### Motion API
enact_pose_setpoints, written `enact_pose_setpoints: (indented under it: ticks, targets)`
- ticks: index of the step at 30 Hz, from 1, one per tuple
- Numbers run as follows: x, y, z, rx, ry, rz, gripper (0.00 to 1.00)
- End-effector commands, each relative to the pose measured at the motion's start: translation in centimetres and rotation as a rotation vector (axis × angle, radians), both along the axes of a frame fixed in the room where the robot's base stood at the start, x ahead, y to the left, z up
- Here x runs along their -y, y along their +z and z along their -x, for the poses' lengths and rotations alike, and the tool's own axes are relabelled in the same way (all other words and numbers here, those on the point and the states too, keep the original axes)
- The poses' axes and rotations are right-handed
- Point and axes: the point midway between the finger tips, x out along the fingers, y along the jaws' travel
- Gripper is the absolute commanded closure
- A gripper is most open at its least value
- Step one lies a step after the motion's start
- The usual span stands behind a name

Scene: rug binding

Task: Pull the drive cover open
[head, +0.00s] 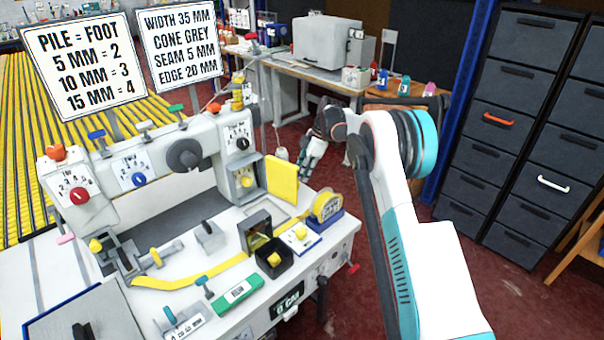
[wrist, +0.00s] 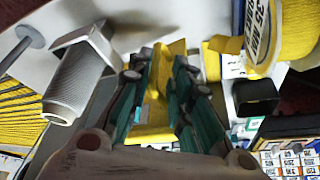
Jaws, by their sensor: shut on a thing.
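The yellow drive cover (head: 281,179) is a flat panel at the right end of the white binding machine (head: 235,155). It stands upright and sticks out at an angle from the machine's end. My gripper (head: 303,162) is at the cover's right edge, reaching in from the right. In the wrist view, the yellow cover (wrist: 152,116) lies between the two green fingers of my gripper (wrist: 163,75), which are shut on it. The exact contact at the fingertips is partly hidden.
A yellow tape roll (head: 327,206) stands on the machine table just below my gripper. A black bin (head: 272,262) and a green box (head: 236,289) are nearer the front. Dark drawer cabinets (head: 505,130) stand at the right. Red floor is open between them and the table.

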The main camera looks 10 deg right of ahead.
Motion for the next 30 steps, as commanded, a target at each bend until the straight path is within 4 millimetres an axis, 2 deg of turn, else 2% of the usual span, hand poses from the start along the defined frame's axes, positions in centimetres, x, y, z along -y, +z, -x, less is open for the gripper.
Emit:
enact_pose_setpoints:
  ticks: [1, 14, 15, 16, 30]
  targets:
    - [-1.20, 0.37, -0.51, 0.012, 0.003, -0.014, 1.00]
    - [-1.15, 0.36, -0.60, 0.012, 0.002, -0.014, 1.00]
    - [-1.15, 0.36, -0.59, 0.012, 0.002, -0.014, 0.78]
    - [-1.15, 0.37, -0.60, 0.012, 0.002, -0.014, 0.71]
    - [-1.13, 0.41, -0.57, 0.012, 0.002, -0.014, 0.70]
